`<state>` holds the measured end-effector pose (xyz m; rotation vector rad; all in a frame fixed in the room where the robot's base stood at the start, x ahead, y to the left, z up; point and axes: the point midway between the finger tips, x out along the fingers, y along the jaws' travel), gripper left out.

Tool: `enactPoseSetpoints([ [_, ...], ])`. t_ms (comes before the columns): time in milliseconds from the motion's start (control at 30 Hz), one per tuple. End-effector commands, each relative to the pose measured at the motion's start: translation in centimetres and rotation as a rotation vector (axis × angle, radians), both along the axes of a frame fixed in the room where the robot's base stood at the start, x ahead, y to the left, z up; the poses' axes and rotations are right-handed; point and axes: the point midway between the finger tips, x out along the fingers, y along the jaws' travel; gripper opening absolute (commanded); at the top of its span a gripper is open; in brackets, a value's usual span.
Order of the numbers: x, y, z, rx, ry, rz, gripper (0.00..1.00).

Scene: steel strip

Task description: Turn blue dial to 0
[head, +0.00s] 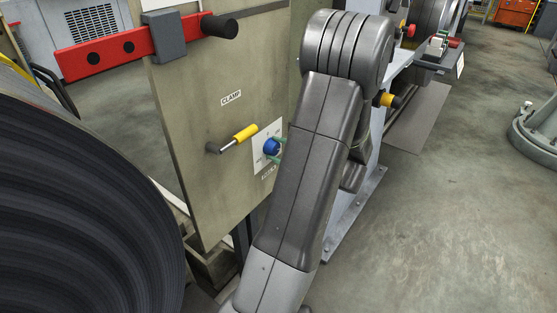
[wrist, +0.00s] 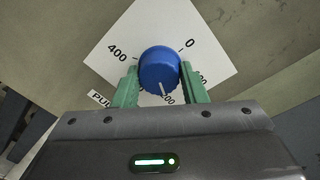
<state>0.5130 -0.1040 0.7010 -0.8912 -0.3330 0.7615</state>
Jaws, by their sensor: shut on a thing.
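The blue dial (wrist: 158,66) sits on a white scale plate (wrist: 210,32) in the wrist view. The plate reads 400 at upper left and 0 at upper right; lower numbers are partly hidden, one reading like 200 just below the dial. The dial's white mark points down, towards that lower number. My gripper (wrist: 159,75) has its green fingers on both sides of the dial and is shut on it. The head view also shows the blue dial (head: 271,147) on the panel, with green fingertips beside it; my arm hides most of the gripper.
A red bar (head: 115,50) crosses the panel's top. A large dark coil (head: 80,210) fills the left.

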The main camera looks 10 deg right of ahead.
Motion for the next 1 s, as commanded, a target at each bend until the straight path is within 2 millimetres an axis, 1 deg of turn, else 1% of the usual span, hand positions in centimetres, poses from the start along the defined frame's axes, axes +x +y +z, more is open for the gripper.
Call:
enactPoseSetpoints([
  [33, -0.06, 0.01, -0.70, -0.033, -0.032, 0.001, 0.16],
  [233, -0.07, 0.03, -0.76, -0.169, -0.165, 0.000, 0.16],
  [1000, -0.14, 0.08, -0.19, -0.685, -0.676, 0.001, 0.16],
])
